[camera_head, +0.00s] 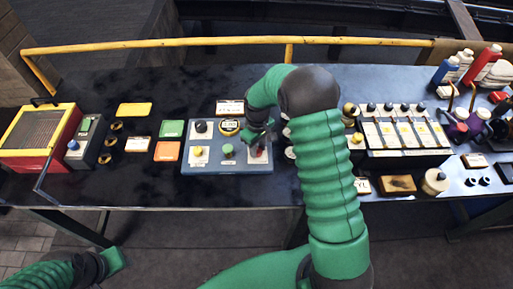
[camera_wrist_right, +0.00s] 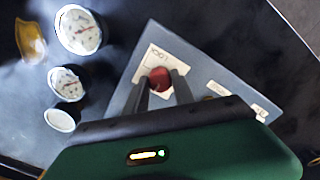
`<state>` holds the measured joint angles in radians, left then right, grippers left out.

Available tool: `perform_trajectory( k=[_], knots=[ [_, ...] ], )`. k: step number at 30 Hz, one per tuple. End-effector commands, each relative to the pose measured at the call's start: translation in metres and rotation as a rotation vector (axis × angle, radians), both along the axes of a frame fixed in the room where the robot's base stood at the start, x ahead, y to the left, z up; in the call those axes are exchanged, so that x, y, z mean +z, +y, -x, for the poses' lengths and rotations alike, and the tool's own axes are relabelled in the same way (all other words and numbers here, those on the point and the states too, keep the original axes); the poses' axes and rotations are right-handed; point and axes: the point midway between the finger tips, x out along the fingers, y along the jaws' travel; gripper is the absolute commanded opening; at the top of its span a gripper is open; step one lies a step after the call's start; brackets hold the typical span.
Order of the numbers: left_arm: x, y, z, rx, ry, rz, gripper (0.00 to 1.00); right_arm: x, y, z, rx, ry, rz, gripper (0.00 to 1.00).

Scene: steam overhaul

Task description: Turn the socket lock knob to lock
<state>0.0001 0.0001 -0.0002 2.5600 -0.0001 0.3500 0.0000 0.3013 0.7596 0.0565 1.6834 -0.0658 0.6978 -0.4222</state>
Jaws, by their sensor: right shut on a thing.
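A red knob (camera_wrist_right: 159,79) sits on a pale label plate at one corner of a blue-grey control panel (camera_wrist_right: 200,58).
A yellow rail (camera_head: 190,42) runs along the table's back.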

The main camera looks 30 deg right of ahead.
Motion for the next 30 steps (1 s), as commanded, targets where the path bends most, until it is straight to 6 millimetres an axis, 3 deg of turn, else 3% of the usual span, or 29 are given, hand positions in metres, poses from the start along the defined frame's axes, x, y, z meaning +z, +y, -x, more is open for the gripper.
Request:
perform_trajectory(
  k=[11, 30],
  knots=[
    [0.007, 0.000, 0.000, 0.000, 0.000, 0.000, 0.36, 0.000, 0.002, 0.001, -0.210, 0.004, -0.001, 0.00],
    [0.023, 0.000, 0.000, 0.000, 0.000, 0.000, 0.36, 0.000, 0.004, 0.001, -0.815, 0.003, 0.000, 0.00]
  ],
)
